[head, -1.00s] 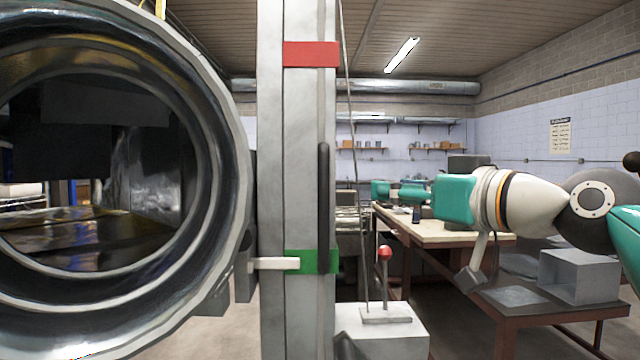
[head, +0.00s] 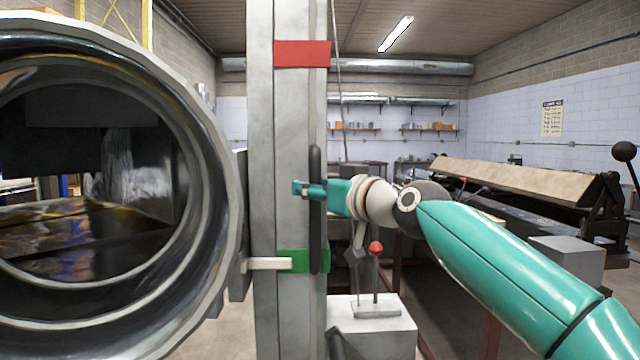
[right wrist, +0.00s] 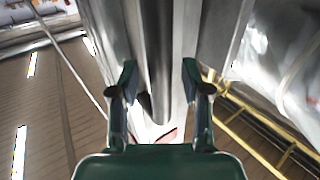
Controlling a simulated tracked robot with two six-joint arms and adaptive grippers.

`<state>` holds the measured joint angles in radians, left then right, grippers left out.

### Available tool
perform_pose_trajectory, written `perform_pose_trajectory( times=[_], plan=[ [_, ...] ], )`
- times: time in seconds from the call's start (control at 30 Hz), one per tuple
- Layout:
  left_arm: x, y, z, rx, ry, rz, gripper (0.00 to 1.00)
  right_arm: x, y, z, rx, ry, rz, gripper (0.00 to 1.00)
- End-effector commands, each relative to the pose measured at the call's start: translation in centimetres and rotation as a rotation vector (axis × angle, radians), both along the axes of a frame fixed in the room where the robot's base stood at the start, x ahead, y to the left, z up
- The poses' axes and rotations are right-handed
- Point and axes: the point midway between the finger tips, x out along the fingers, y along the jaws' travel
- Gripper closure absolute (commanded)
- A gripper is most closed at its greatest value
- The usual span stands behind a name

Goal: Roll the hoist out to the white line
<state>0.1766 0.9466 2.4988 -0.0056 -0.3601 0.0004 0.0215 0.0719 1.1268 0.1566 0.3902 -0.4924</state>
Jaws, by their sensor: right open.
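The hoist's grey mast (head: 261,130) stands upright in the middle of the head view, with a red band (head: 301,54) high up and a green band (head: 297,262) lower down. A dark vertical handle (head: 315,240) runs along its right side. A big round metal duct (head: 215,190) is at the mast's left. My right gripper (head: 298,188) is at the handle's mid height, overlapping it in the head view. In the right wrist view the open fingers (right wrist: 158,95) stand either side of a grey bar; contact is unclear. My left gripper and the white line are out of view.
A grey box (head: 372,335) with a red-knobbed lever (head: 376,268) stands right of the mast's foot. A long bending machine (head: 530,180) and a smaller grey block (head: 568,255) are at the right. Some bare floor shows beside the mast's foot.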

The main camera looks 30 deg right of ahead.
Motion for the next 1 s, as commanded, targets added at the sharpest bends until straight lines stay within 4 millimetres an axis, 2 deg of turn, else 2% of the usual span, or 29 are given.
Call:
perform_pose_trajectory(
  times=[0.23,0.5,1.0],
  plan=[
    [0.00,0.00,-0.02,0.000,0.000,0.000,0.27,0.05,0.01,-0.02,0.000,0.000,0.000,0.54],
    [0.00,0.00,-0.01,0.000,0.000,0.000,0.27,0.03,0.03,-0.01,0.000,0.000,0.000,0.99],
    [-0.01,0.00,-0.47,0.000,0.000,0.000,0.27,0.25,0.18,-0.15,0.001,0.001,0.018,1.00]
  ],
)
